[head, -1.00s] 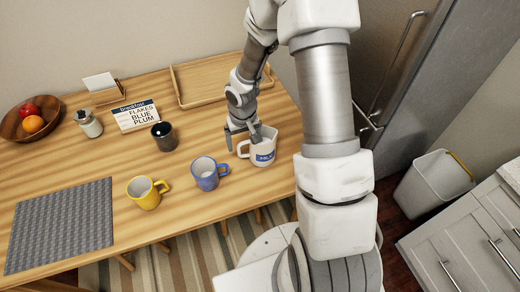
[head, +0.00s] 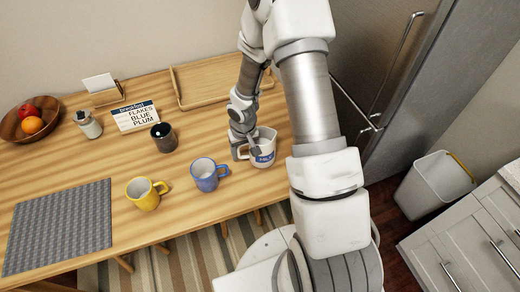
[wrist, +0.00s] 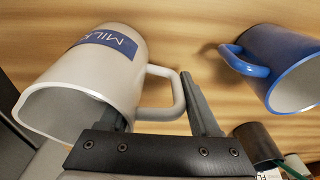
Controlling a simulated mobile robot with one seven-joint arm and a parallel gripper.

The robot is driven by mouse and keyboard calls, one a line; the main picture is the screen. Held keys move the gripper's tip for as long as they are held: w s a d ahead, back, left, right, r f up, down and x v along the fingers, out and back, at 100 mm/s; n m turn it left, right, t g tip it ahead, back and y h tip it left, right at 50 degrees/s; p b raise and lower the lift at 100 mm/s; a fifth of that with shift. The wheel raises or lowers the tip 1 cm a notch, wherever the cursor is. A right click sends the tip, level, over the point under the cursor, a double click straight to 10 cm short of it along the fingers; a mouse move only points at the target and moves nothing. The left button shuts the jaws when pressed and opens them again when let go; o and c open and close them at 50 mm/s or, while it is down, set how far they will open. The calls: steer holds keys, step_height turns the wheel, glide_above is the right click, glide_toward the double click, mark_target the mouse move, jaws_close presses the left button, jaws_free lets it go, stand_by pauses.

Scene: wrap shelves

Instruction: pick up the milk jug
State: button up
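The milk jug (head: 264,156) is white with a blue "MILK" label and stands on the wooden table near its right end. In the wrist view the jug (wrist: 85,78) fills the left side, with its handle toward the middle. My gripper (head: 245,150) is down at the jug's handle side. In the wrist view my gripper (wrist: 150,98) is open, with the handle between its fingers. One finger is at the jug's rim, its tip partly hidden, and the other is beyond the handle. I cannot tell whether either finger touches it.
A blue mug (head: 207,176) stands close left of the jug, and a yellow mug (head: 144,194) farther left. A wooden tray (head: 205,88) lies at the back. The table's front edge is near.

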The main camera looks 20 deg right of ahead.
jaws_close()
steer(key=shift+r, duration=0.15)
steer(key=shift+r, duration=1)
step_height(320, 180, up, 2)
steer(key=shift+w+p, duration=0.1)
steer(key=shift+p, duration=0.2)
steer(key=s+d+r+p, duration=0.1)
steer(key=s+d+r, duration=0.5)
steer(key=s, duration=0.3)
steer(key=shift+s+d+r+p, duration=0.3)
steer(key=shift+r+p, duration=0.05)
stand_by(2.4)
